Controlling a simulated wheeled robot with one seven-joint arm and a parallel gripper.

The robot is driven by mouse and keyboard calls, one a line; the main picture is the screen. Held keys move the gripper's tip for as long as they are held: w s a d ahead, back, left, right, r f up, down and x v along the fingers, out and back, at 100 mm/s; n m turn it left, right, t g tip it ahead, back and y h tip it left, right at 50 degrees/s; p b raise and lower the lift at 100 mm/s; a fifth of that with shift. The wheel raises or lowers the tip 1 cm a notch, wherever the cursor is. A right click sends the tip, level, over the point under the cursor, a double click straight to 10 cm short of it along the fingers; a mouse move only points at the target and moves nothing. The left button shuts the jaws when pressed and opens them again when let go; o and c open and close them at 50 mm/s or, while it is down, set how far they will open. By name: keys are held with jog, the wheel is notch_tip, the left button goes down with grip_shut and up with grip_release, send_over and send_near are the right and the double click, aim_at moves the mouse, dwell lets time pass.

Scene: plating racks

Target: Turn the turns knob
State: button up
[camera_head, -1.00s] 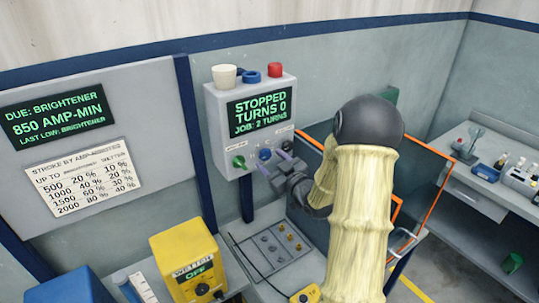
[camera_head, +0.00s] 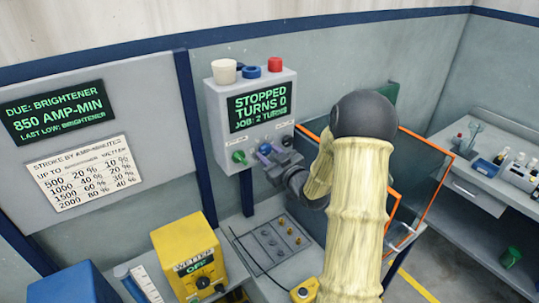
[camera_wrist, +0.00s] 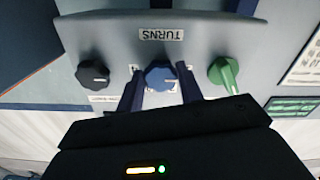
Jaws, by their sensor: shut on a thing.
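The blue turns knob (camera_wrist: 160,76) is in the middle of the row in the wrist view, with a TURNS label (camera_wrist: 161,34) upside down above it in the picture. My gripper (camera_wrist: 161,84) has a finger on each side of the knob and is shut on it. In the head view my gripper (camera_head: 270,160) is at the front of the grey control box (camera_head: 217,125), partly covering the blue knob (camera_head: 265,149). The box's display (camera_head: 259,107) reads STOPPED, TURNS 0, JOB: 2 TURNS.
A green knob (camera_wrist: 223,74) and a black knob (camera_wrist: 92,74) flank the blue one closely. A white cup (camera_head: 224,72), a blue ring (camera_head: 251,72) and a red button (camera_head: 275,64) top the box. A yellow box (camera_head: 188,255) stands at lower left.

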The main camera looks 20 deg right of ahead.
jog(key=shift+m, duration=0.3)
jog(key=shift+m+b, duration=0.55)
jog(key=shift+m, duration=0.35)
jog(key=m, duration=0.3)
jog(key=shift+a+m, duration=0.1)
jog(key=shift+m, duration=0.2)
jog(key=m, duration=0.5)
jog(key=shift+a+m, duration=0.1)
jog(key=shift+m, duration=0.2)
jog(key=o, duration=1)
jog(key=shift+s, duration=0.1)
